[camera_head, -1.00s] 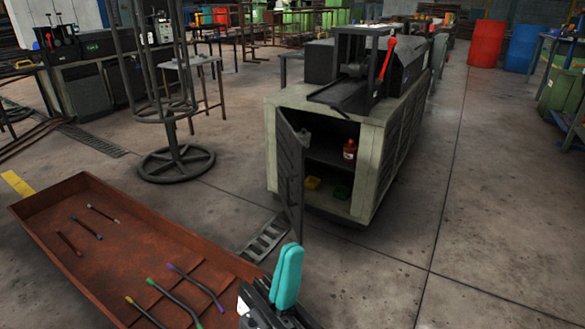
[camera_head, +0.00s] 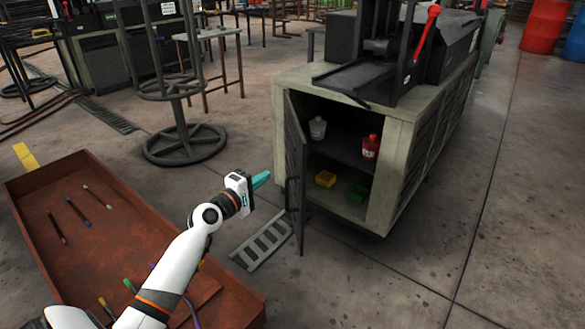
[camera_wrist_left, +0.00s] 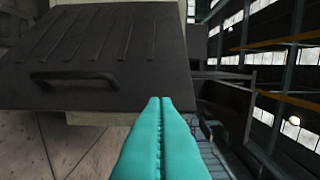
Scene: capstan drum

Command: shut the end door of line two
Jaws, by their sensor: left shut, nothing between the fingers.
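The end door (camera_head: 295,165) of the cabinet stands open, hinged at the cabinet's left edge and swung out toward me. In the left wrist view the dark door (camera_wrist_left: 100,50) fills the upper left, with its bar handle (camera_wrist_left: 75,80). The cabinet (camera_head: 405,135) shows its open inside beside the door. My left gripper (camera_head: 261,180) is shut and empty, with teal fingers, left of the door's outer face and apart from it. The closed fingertips also show in the left wrist view (camera_wrist_left: 160,105). My right gripper is out of view.
A rusty tray (camera_head: 100,225) with rods lies at left. A round-based stand (camera_head: 180,145) is behind it. Floor right of the cabinet is clear.

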